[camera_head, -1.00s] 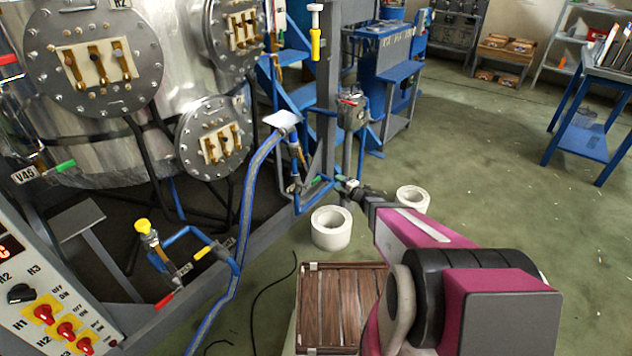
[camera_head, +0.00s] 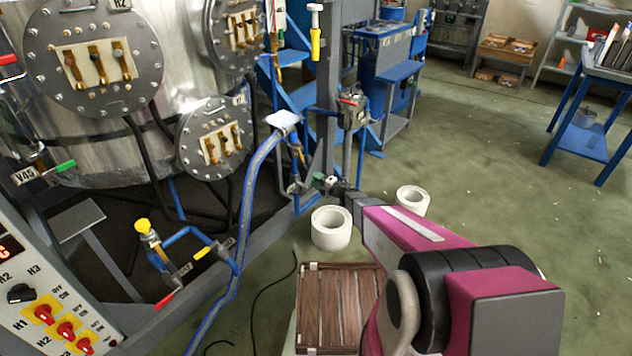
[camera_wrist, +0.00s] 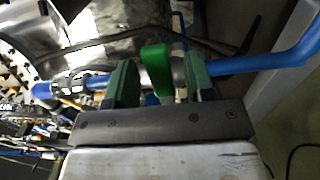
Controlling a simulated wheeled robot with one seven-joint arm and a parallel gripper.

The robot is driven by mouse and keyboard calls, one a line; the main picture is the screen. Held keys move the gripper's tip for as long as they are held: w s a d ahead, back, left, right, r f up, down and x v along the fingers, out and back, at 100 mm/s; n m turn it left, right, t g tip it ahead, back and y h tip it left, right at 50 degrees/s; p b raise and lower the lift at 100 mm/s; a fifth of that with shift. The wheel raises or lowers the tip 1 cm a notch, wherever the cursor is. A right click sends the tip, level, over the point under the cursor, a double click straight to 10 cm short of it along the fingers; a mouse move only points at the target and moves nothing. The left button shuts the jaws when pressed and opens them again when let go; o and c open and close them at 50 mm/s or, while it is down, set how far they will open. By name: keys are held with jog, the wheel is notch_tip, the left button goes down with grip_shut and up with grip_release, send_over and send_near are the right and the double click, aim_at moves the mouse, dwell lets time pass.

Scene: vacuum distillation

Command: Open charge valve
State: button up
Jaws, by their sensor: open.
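A green valve handle (camera_wrist: 155,68) on a blue pipe (camera_wrist: 265,62) shows in the wrist view. My gripper (camera_wrist: 160,82) is open, with its two dark green fingers on either side of this handle. A gap shows between each finger and the handle, and I see no clear contact. In the head view my gripper (camera_head: 325,183) is at the blue pipework beside the grey frame post, and it hides the handle there. No label for this valve can be read.
A steel vessel (camera_head: 85,145) with round flanges stands at the left. A blue hose (camera_head: 246,205) runs down in front of it. White rolls (camera_head: 331,240) and a wooden crate (camera_head: 340,310) are on the floor below my arm.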

jog(key=shift+w+a, duration=0.3)
jog(key=shift+a, duration=0.1)
grip_shut()
jog(key=shift+f, duration=0.1)
jog(key=s+a+f+m, duration=0.4)
jog(key=f+m, duration=0.3)
jog(key=m, duration=1)
jog(key=shift+s, duration=0.6)
